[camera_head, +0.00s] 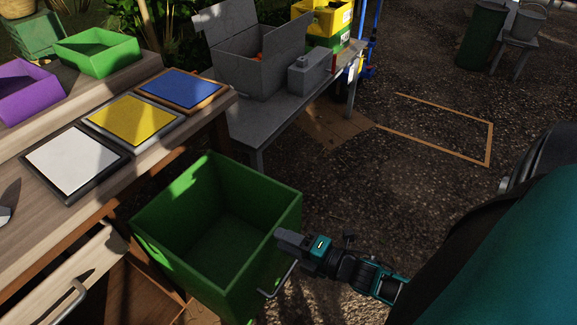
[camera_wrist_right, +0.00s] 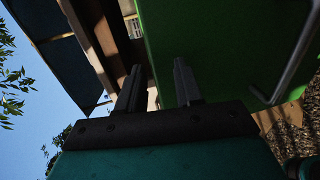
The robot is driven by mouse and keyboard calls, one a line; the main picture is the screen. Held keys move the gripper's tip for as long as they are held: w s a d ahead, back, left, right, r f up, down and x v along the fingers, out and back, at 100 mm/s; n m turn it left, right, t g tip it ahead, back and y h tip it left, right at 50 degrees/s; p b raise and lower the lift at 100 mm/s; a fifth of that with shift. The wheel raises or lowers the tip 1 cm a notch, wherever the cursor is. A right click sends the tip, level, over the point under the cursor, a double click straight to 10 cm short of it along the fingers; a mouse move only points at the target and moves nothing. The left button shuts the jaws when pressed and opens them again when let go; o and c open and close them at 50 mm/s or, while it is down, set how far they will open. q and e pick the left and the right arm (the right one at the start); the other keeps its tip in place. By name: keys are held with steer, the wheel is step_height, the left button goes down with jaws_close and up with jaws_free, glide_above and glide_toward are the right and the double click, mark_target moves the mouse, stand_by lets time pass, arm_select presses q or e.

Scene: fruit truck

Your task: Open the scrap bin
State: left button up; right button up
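The green scrap bin (camera_head: 218,238) stands out in front of the wooden counter, with its top uncovered and its inside looking empty. A metal bar handle (camera_head: 277,281) is on its outer wall; the handle also shows at the right of the right wrist view (camera_wrist_right: 290,62). My right gripper (camera_head: 283,238) is at the bin's right side, near the rim and above the handle. In the right wrist view its two fingers (camera_wrist_right: 158,84) are apart, with the bin's green wall (camera_wrist_right: 215,45) beyond them. I cannot tell whether they touch the bin. My left gripper is out of view.
The counter (camera_head: 28,150) carries white, yellow and blue boards, with green and purple trays behind. A light drawer front with a handle (camera_head: 70,302) is at lower left. A grey bench (camera_head: 265,118) holds a grey box. Gravel ground is open at right.

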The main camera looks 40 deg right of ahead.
steer(key=shift+s+r+p, duration=0.2)
steer(key=shift+r+p, duration=0.4)
steer(key=shift+r, duration=1.6)
